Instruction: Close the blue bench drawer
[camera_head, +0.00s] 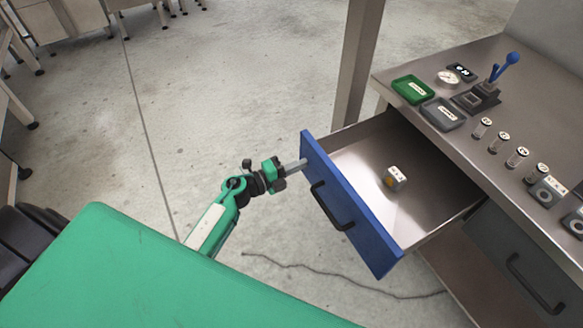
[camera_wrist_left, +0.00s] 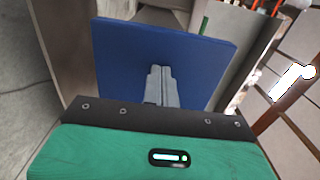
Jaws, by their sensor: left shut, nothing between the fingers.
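The blue bench drawer (camera_head: 348,207) stands pulled out from the metal bench, with a dark handle (camera_head: 332,205) on its blue front. A small white block with an orange mark (camera_head: 394,179) lies inside it. My left gripper (camera_head: 302,163) is shut and empty, with its fingertips at the upper left part of the drawer front. In the left wrist view the shut fingers (camera_wrist_left: 160,84) point at the blue panel (camera_wrist_left: 125,62). I cannot tell whether they touch it. My right gripper is not in view.
A grey drawer (camera_head: 515,262) sits right of the open one. A cable (camera_head: 330,283) lies on the floor below.

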